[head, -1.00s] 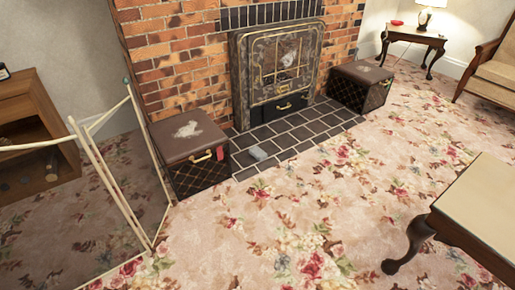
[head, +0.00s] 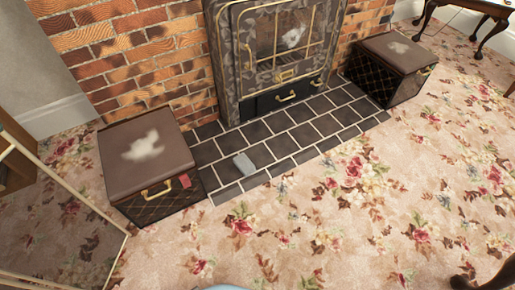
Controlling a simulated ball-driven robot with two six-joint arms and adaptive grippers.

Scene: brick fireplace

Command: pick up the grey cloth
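The grey cloth (head: 243,163) is a small pale grey bundle lying on the dark tiled hearth (head: 284,140), towards its left end. It is in front of the fireplace and to the right of the left brown-topped box. Neither of my grippers shows in the head view. Nothing is seen touching the cloth.
Brown-topped boxes stand at the left (head: 150,170) and right (head: 390,68) ends of the hearth. The fireplace (head: 275,50) is behind. A glass-like panel (head: 60,215) stands at left. A dark table leg (head: 465,283) shows at lower right. The flowered carpet (head: 330,220) in front is open.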

